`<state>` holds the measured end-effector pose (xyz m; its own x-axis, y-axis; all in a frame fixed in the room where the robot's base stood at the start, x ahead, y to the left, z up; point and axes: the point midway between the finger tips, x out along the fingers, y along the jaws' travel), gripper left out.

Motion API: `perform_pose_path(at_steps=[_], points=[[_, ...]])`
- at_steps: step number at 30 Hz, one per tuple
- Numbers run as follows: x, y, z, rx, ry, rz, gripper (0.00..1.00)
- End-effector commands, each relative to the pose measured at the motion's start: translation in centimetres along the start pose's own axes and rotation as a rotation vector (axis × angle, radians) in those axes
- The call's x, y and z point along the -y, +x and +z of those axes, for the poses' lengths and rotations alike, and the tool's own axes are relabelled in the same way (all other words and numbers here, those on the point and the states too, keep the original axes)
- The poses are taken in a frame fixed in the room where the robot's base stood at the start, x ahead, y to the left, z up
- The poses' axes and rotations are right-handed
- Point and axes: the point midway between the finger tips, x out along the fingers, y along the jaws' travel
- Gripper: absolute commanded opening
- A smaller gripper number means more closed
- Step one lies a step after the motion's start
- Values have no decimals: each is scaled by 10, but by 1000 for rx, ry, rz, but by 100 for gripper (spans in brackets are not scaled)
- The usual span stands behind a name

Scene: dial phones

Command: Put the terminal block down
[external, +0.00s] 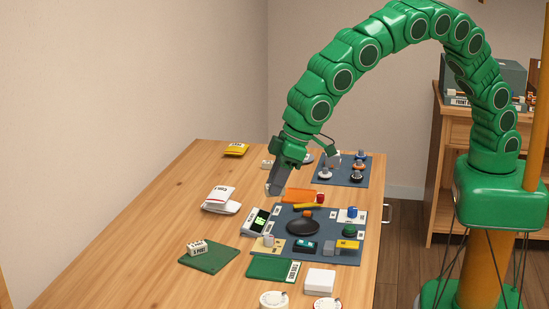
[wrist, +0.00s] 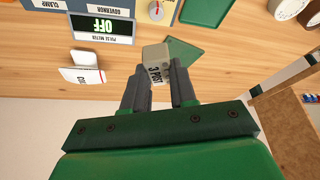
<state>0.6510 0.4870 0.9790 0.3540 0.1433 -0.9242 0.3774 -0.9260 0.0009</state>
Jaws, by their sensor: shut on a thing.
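My gripper (wrist: 157,85) is shut on the terminal block (wrist: 156,62), a small grey-beige block with a black "3 POST" label, held between the fingertips in the wrist view. In the external view my gripper (external: 275,184) hangs tilted above the table, left of the orange piece, and the block is just a pale patch at its tip. A green mat (wrist: 187,54) shows partly behind the block in the wrist view. In the external view this mat (external: 222,257) carries a pale labelled block (external: 197,247) whose print is too small to read.
White pouches (external: 219,197) lie to the left. A green card (external: 265,268) and white box (external: 320,281) are in front. Bare wood lies left of the mat.

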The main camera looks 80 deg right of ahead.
Motion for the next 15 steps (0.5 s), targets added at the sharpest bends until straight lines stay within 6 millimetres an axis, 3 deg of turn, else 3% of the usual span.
perform_pose_path(at_steps=[15], points=[[16, 33, -29, 1, -5, -4, 0]])
